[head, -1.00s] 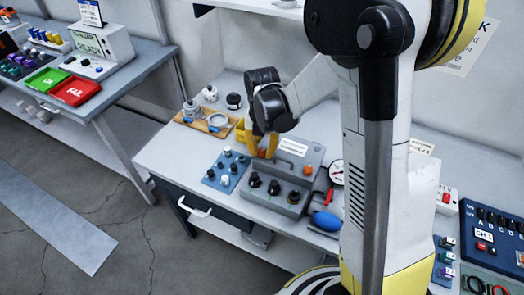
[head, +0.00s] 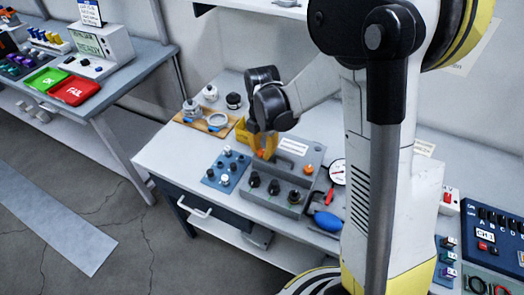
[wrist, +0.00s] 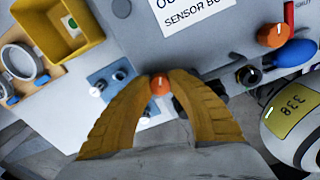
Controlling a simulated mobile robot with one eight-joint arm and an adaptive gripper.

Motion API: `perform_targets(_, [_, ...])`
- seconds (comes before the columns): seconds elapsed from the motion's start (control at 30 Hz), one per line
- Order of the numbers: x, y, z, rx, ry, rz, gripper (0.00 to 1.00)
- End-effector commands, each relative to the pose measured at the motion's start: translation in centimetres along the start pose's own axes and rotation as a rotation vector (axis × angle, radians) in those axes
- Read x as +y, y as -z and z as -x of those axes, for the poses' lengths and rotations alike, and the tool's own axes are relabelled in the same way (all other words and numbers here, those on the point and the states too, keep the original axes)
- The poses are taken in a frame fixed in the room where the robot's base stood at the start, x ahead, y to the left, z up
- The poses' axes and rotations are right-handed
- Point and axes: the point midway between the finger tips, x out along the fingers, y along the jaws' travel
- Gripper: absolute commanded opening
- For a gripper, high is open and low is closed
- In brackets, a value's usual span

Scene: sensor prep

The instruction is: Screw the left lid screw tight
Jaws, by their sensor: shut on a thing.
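The left lid screw (wrist: 160,84) is an orange knob with a pale line across its top. It sits at the left end of the grey sensor box (head: 318,158). My gripper (wrist: 158,78) is shut on it, one yellow fingertip on each side. In the head view my gripper (head: 263,151) points down at the box's left end, and only a bit of orange shows between the fingers. The right lid screw (wrist: 273,35), also orange, stands apart from my gripper at the box's other end. Whether the left screw is fully seated cannot be told.
Several black fittings (head: 273,187) line the box's front. A blue plate (head: 226,170) with small parts lies to the left. A wooden tray (head: 193,124) and a yellow bin (head: 241,131) are behind it. A dial gauge (head: 338,172) and blue bulb (head: 327,221) are to the right.

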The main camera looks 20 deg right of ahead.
Motion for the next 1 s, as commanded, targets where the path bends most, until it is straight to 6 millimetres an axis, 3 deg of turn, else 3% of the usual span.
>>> perform_targets(1.0, [-0.15, -0.02, -0.02, -0.002, 0.000, -0.964, 0.00])
